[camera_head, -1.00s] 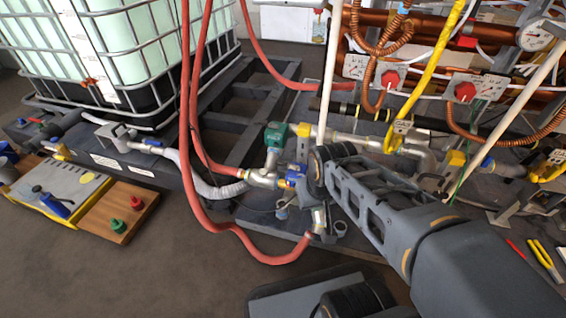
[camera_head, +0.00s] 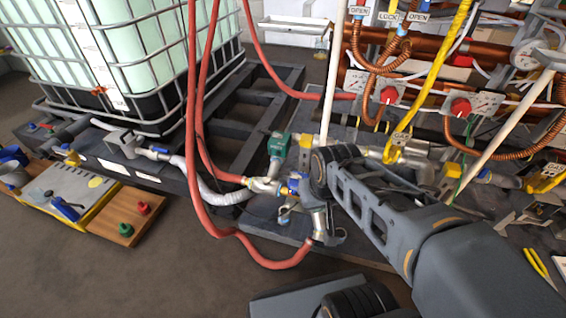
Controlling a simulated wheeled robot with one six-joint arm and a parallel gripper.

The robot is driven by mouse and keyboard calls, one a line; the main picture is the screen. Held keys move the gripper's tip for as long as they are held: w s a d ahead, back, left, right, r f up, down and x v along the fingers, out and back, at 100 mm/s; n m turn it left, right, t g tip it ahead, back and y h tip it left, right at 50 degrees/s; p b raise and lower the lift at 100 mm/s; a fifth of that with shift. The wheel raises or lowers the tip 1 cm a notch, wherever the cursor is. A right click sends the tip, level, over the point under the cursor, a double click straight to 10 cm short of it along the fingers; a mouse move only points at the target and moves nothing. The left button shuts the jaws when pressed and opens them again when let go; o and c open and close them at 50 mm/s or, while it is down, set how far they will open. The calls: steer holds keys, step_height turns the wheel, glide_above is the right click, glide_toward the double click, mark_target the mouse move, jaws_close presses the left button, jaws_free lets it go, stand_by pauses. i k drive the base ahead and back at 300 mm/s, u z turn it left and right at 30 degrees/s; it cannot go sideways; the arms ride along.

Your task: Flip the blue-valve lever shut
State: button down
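A blue valve body (camera_head: 294,184) sits on the pipe fitting between the green-capped fitting (camera_head: 279,144) and the lower red hose, just left of the end of my arm. Its lever is too small and too crowded to make out for certain. Another small blue handle (camera_head: 161,151) is on the tank outlet pipe at the left. My arm reaches in from the lower right, and its dark wrist joint (camera_head: 333,168) is right beside the blue valve. My gripper is hidden or cannot be told apart from the grey fittings below the wrist, so its opening does not show.
Red hoses (camera_head: 205,95) hang in front of the caged tank (camera_head: 125,60) and loop to the fittings. Copper pipes and red knobs (camera_head: 461,107) are at the upper right. A wooden board (camera_head: 115,225) with small valves lies at the left. Bare floor is at the lower left.

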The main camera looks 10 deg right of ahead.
mark_target(283, 172)
steer(key=u, duration=0.65)
steer(key=k, duration=0.85)
steer(key=u, duration=1.05)
steer(key=k, duration=0.55)
steer(key=u, duration=0.35)
steer(key=i, duration=2.15)
steer(key=z, duration=1.5)
steer(key=i, duration=0.8)
steer(key=z, duration=0.95)
steer(key=i, duration=0.5)
steer(key=u, duration=0.05)
steer(key=k, duration=0.1)
steer(key=u, duration=0.05)
